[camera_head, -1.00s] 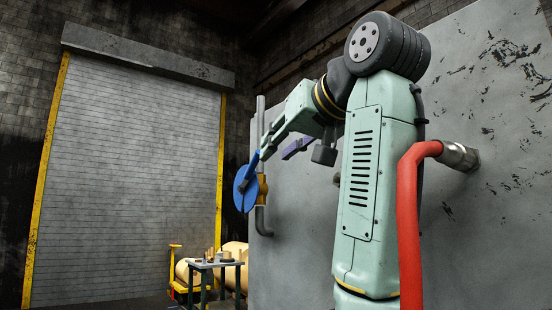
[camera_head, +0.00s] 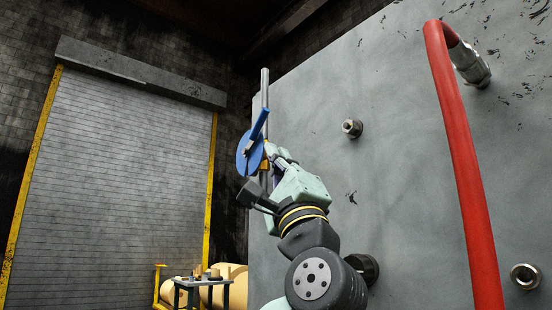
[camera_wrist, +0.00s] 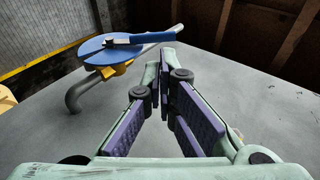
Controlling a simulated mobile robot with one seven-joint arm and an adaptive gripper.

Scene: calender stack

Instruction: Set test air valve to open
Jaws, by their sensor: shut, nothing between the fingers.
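The test air valve has a blue round disc (camera_head: 246,158) with a blue lever handle (camera_head: 259,124) that slants up and right in the head view. A brass-coloured body (camera_head: 266,165) and a grey vertical pipe (camera_head: 264,92) stand behind it. In the wrist view the blue disc (camera_wrist: 110,48) is at upper left, and the handle (camera_wrist: 150,38) reaches right across it, past its rim. My gripper (camera_wrist: 163,70) is shut and empty, its fingertips just below the handle's free end in that view. I cannot tell whether they touch it. In the head view the fingers are mostly hidden.
A grey wall panel (camera_head: 400,150) stands behind the valve, with a red hose (camera_head: 460,170) at right and metal fittings (camera_head: 352,128). A small table (camera_head: 203,283) and yellowish rolls (camera_head: 230,285) are at lower left. A roller shutter (camera_head: 120,190) fills the left.

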